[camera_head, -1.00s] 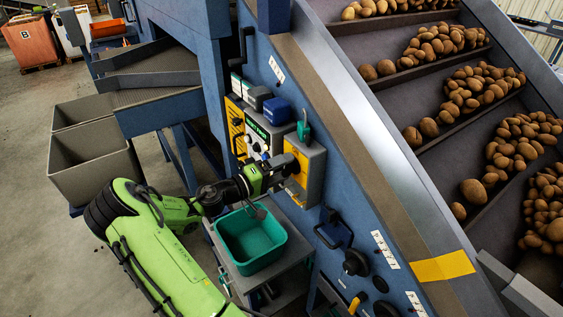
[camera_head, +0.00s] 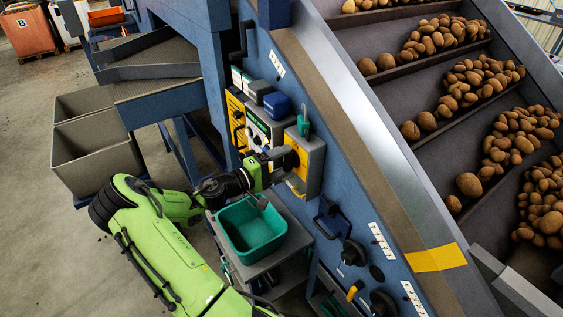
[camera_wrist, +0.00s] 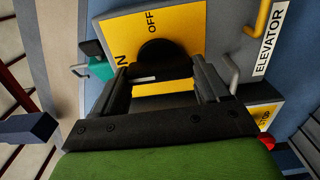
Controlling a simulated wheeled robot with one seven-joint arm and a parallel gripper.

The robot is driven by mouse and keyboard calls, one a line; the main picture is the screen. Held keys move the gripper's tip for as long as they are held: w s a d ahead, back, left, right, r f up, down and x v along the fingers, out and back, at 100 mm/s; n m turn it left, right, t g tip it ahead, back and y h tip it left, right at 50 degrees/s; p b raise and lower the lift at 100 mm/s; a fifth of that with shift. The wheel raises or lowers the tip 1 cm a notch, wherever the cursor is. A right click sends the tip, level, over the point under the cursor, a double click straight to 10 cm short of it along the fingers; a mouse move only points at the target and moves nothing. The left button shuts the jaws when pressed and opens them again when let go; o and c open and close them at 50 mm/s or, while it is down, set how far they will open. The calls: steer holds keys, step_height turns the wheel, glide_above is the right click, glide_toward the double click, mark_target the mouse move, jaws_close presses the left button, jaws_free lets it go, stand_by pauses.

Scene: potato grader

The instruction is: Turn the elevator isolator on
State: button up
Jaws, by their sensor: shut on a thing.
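The elevator isolator is a grey box with a yellow face (camera_head: 313,165) on the blue machine side. In the wrist view its yellow plate (camera_wrist: 185,22) shows "OFF" above the knob and an "N", part of a word, at its left. A black rotary knob (camera_wrist: 162,52) sits in the middle of the plate. My gripper (camera_wrist: 164,75) is shut on this knob, one finger on each side. In the head view my gripper (camera_head: 284,158) reaches the box from the left. The fingers hide part of the knob, so I cannot tell where it points. A white "ELEVATOR" label (camera_wrist: 270,38) is beside the box.
A green padlock-like item (camera_head: 303,122) is at the box's top. A control panel (camera_head: 262,130) stands just left. A teal bin (camera_head: 250,230) on a grey cart lies below my wrist. A blue handle (camera_head: 330,218) and black knobs are lower right. Potatoes (camera_head: 505,140) lie on the sloping elevator.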

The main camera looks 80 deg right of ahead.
steer(key=o, duration=1.1)
steer(key=shift+c, duration=0.2)
steer(key=v, duration=1.5)
steer(key=shift+w+a, duration=0.25)
steer(key=shift+w, duration=0.05)
steer(key=w+a+r+n+t+y, duration=0.1)
steer(key=w+a+t+y, duration=0.1)
steer(key=a+t+y, duration=0.45)
steer(key=w+a+r+n+t+y, duration=0.1)
steer(key=w+a+t+y, duration=0.2)
steer(key=a, duration=0.7)
steer(key=s+a+r+n+t+y, duration=0.2)
steer(key=s+a+r+n+t, duration=0.1)
steer(key=a, duration=0.5)
steer(key=s+a+r+n+t+y, duration=0.2)
steer(key=s+a+r+n+t, duration=0.1)
steer(key=a, duration=0.6)
step_height(320, 180, up, 3)
steer(key=shift+s+a+r+t, duration=0.2)
steer(key=shift+s+t, duration=0.6)
steer(key=shift+t, duration=0.15)
